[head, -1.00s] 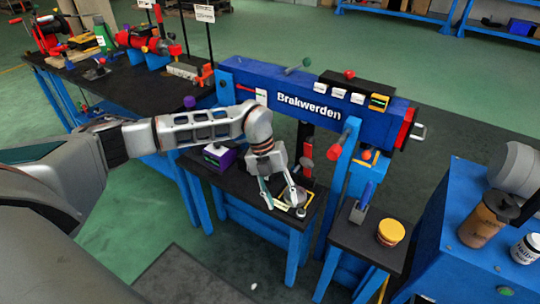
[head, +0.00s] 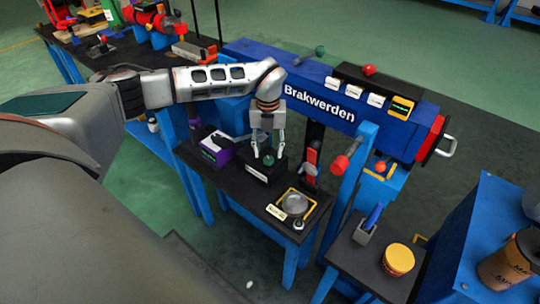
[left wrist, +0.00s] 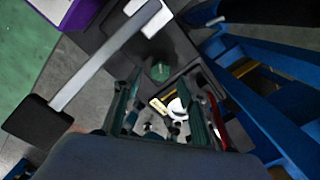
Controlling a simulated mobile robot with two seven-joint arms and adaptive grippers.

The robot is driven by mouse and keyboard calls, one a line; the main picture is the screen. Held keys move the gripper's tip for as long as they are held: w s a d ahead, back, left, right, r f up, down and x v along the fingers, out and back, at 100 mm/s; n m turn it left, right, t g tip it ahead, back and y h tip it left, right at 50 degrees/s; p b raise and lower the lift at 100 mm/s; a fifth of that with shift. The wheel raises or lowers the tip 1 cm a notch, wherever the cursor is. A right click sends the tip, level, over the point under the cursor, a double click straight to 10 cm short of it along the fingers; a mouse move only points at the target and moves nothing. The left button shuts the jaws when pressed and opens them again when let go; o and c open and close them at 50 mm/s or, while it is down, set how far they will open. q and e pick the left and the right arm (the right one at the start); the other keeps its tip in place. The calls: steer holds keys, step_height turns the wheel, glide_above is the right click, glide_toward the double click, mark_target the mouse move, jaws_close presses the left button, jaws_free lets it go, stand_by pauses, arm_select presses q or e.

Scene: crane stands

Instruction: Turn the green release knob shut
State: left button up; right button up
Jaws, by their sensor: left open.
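The green release knob (head: 268,159) sits on top of a small black box (head: 262,172) with a white label, on the dark low bench (head: 235,185). My left gripper (head: 267,152) points down at the knob, its open fingers to either side in the head view. I cannot tell whether they touch it. In the left wrist view the green knob (left wrist: 160,72) shows beyond the open fingertips of my left gripper (left wrist: 163,105). My right gripper is not in view.
A purple box (head: 215,149) stands left of the knob's box. A yellow-rimmed tray (head: 275,211) with a grey round part lies in front and right. The blue Brakwerden beam (head: 320,92) runs behind. A yellow-lidded jar (head: 398,259) stands on the right stand.

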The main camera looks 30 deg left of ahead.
mark_target(269, 159)
arm_select(q)
steer(key=shift+f, duration=1.65)
steer(key=c, duration=1.1)
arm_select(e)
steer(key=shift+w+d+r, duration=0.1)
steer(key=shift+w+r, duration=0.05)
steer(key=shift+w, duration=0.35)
